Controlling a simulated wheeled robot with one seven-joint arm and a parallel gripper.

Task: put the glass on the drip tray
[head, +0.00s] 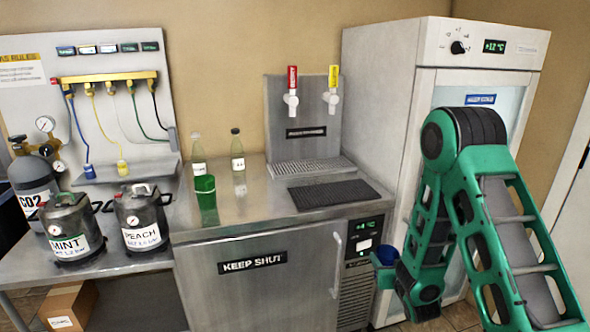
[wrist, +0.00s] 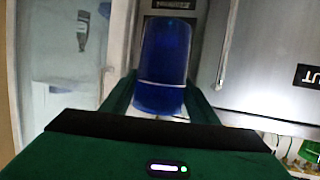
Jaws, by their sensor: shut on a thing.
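A blue glass (wrist: 163,55) sits between the two green fingers of my gripper (wrist: 161,90) in the wrist view, and the gripper is shut on it. In the head view the blue glass (head: 388,254) shows small at the end of my green arm, in front of the fridge and off the counter's right side. My gripper (head: 384,265) is mostly hidden there. The drip tray (head: 305,168) is a metal grille at the foot of the tap tower, on the steel counter. No glass stands on it.
A green glass (head: 205,198) and two bottles (head: 238,155) stand on the counter left of the drip tray. A black mat (head: 335,192) lies in front of the tray. Red (head: 292,90) and yellow (head: 333,90) taps overhang the tray. The fridge (head: 410,70) stands right.

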